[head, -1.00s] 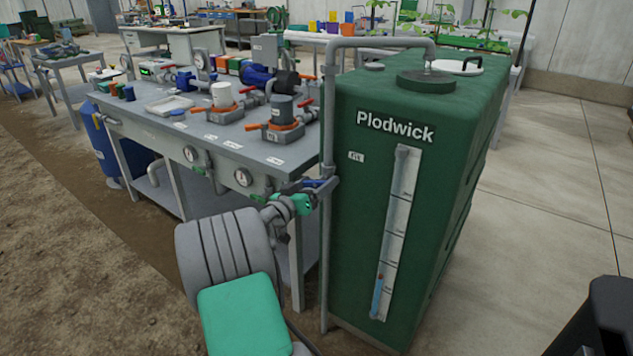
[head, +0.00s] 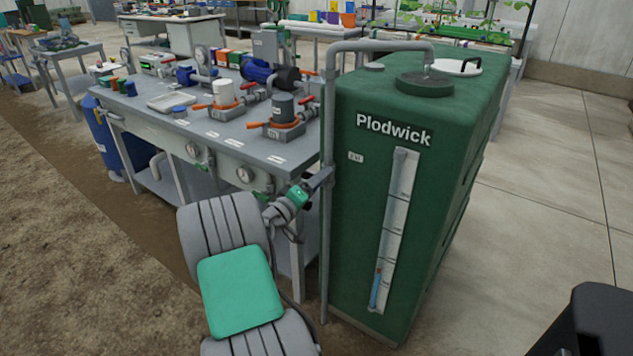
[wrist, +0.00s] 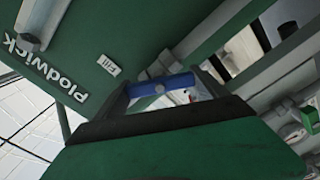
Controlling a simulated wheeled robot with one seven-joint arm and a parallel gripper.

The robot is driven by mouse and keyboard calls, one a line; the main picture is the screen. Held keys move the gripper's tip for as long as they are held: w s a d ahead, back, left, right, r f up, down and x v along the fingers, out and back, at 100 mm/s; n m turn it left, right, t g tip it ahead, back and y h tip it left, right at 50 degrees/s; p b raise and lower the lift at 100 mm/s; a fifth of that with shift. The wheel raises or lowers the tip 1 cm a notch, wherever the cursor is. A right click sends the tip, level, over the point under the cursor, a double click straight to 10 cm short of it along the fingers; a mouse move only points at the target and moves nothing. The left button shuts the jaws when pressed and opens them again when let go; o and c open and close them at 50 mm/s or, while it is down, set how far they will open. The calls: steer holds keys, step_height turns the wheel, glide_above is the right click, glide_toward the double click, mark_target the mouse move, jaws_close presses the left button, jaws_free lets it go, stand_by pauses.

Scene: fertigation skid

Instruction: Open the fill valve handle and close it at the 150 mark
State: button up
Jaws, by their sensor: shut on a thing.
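The green Plodwick tank (head: 350,230) stands right of the bench with a grey pipe (head: 328,120) up its near left edge. A gauge strip (head: 401,190) on its front has a short blue column (head: 375,290) near the bottom, with a small orange mark by its top. The gauge figures are too small to read. My gripper (head: 318,182) is at the pipe, left of the tank. In the wrist view, the blue fill valve handle (wrist: 162,85) lies between the fingertips, and my gripper (wrist: 165,90) is shut on it. The valve body is mostly hidden.
A Fill label (wrist: 109,65) is on the tank beside the handle. The pipe bends over to the tank's top opening (head: 427,82).

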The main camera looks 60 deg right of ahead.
stand_by(0.4)
steer(key=o, duration=1.3)
steer(key=w+a, duration=0.1)
steer(key=a, duration=0.6)
steer(key=shift+w+a, duration=0.15)
steer(key=shift+a, duration=0.25)
